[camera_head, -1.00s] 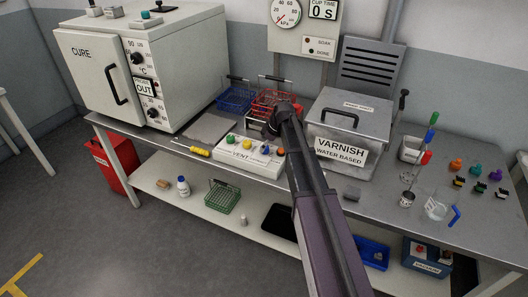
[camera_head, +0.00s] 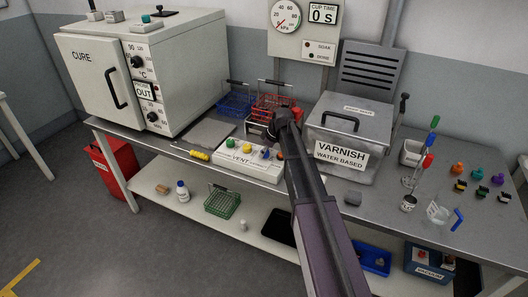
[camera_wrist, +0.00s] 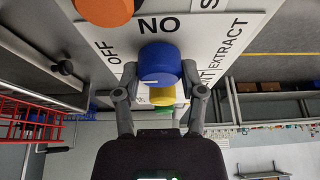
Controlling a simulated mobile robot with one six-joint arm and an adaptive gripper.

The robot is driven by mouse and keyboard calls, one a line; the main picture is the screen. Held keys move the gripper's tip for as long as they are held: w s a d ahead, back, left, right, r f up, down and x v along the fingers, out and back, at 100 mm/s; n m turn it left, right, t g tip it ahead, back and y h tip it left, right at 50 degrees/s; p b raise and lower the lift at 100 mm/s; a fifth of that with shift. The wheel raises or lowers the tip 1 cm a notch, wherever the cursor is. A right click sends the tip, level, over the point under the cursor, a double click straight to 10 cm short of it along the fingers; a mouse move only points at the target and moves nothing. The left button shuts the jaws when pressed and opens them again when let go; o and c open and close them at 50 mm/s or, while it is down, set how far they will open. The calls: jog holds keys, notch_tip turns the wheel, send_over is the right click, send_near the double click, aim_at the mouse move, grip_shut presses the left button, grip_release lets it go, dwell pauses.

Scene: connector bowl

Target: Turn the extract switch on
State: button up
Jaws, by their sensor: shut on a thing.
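The white switch panel marked VENT (camera_head: 238,163) lies on the bench and carries green, yellow, blue and orange knobs. In the wrist view the panel (camera_wrist: 215,22) shows the words OFF, ON and EXTRACT. My gripper (camera_wrist: 159,66) has its two fingers on either side of the blue knob (camera_wrist: 160,62) and is shut on it. The yellow knob (camera_wrist: 162,96) shows just beyond it, and the orange knob (camera_wrist: 104,10) is at the top edge. In the head view my gripper (camera_head: 272,133) is over the panel's back right, above the blue knob (camera_head: 265,153); its fingertips are unclear there.
A varnish tank (camera_head: 350,125) stands close right of my arm. Red (camera_head: 273,103) and blue (camera_head: 235,103) wire baskets stand behind the panel. The CURE oven (camera_head: 88,80) is at left.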

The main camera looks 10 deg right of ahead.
jog(key=shift+m, duration=0.3)
jog(key=m+t+h, duration=0.1)
jog(key=m, duration=0.3)
jog(key=shift+h, duration=0.3)
jog(key=m, duration=0.2)
jog(key=m+h, duration=0.1)
jog(key=m, duration=0.1)
jog(key=shift+m+t+h, duration=0.3)
jog(key=shift+t, duration=0.1)
jog(key=m+h, duration=0.1)
jog(key=m, duration=0.3)
jog(key=shift+h, duration=0.4)
jog(key=shift+m+g+h, duration=0.4)
jog(key=shift+m+h, duration=0.4)
jog(key=shift+m, duration=1.6)
jog(key=o, duration=1.1)
jog(key=shift+o, duration=0.2)
